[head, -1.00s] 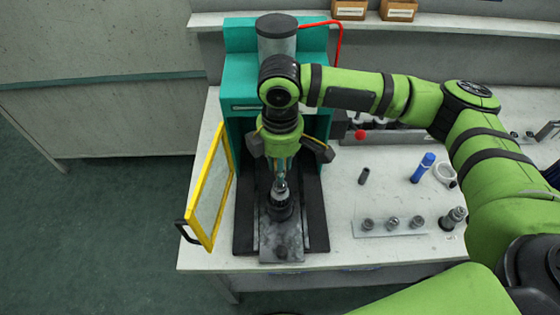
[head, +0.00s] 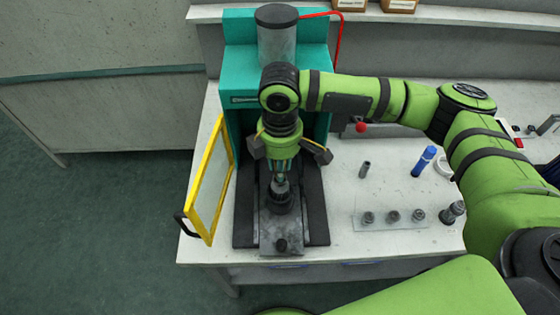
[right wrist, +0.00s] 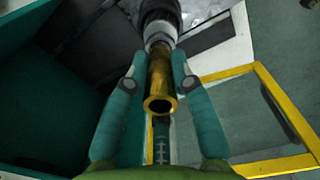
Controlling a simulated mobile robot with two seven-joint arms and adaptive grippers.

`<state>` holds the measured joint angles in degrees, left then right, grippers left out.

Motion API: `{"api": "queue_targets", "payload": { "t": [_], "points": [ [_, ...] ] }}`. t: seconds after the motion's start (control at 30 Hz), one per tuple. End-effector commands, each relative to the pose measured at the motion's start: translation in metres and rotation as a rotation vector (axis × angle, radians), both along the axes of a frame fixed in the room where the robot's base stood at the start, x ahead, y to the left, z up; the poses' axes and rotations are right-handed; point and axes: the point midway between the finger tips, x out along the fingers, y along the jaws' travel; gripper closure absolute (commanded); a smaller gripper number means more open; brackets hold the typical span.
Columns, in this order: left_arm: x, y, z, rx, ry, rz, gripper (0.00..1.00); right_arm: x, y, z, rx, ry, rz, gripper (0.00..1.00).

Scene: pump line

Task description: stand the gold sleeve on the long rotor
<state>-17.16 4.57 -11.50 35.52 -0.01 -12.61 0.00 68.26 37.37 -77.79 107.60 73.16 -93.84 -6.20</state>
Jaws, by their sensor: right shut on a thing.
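The gold sleeve (right wrist: 161,82) is a hollow brass-coloured tube with a flared near rim, seen in the right wrist view. My right gripper (right wrist: 158,62) is shut on it, one teal finger on each side. Beyond its far end is a stepped grey and black part with a silver top (right wrist: 160,32), probably the long rotor. The sleeve looks in line with it; I cannot tell whether it is seated. In the head view my right gripper (head: 281,172) points down over this dark upright part (head: 279,197) in the press. The sleeve is hardly visible there. My left gripper is out of view.
The teal press (head: 238,75) stands behind and around my right gripper. Its yellow-framed door (head: 212,185) is swung open on the left. Right of it are a plate with several grey parts (head: 393,216), a small dark cylinder (head: 365,169) and a blue cylinder (head: 423,161).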

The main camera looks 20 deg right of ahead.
Motion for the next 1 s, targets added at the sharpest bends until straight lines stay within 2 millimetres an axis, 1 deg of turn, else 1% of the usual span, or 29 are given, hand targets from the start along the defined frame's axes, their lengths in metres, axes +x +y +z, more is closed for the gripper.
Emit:
{"api": "queue_targets", "payload": {
  "t": [0.3, 0.43, 0.47, 0.5, 0.77, 0.8, 1.0],
  "points": [
    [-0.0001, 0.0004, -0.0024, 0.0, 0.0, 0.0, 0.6, 0.0001, 0.0002, -0.0098, 0.001, -0.001, 0.0, 0.94],
    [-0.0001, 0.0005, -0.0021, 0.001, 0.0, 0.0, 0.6, 0.0003, 0.0002, -0.0095, 0.001, -0.001, 0.0, 0.94],
    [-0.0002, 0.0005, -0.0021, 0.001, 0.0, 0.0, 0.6, 0.0003, 0.0001, -0.0094, 0.001, -0.001, 0.0, 0.63],
    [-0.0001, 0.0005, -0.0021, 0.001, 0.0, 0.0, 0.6, 0.0003, 0.0001, -0.0094, 0.001, -0.001, 0.0, 0.48],
    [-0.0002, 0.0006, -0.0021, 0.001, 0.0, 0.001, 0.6, 0.0001, 0.0001, -0.0094, 0.0, -0.001, 0.0, 0.48],
    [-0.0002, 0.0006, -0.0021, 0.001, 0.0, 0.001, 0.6, 0.0, 0.0, -0.0096, 0.0, 0.0, 0.0, 0.36],
    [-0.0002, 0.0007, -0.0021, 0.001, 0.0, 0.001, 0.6, 0.0, -0.0001, -0.0096, 0.0, 0.0, 0.0, 0.36]
  ]
}}
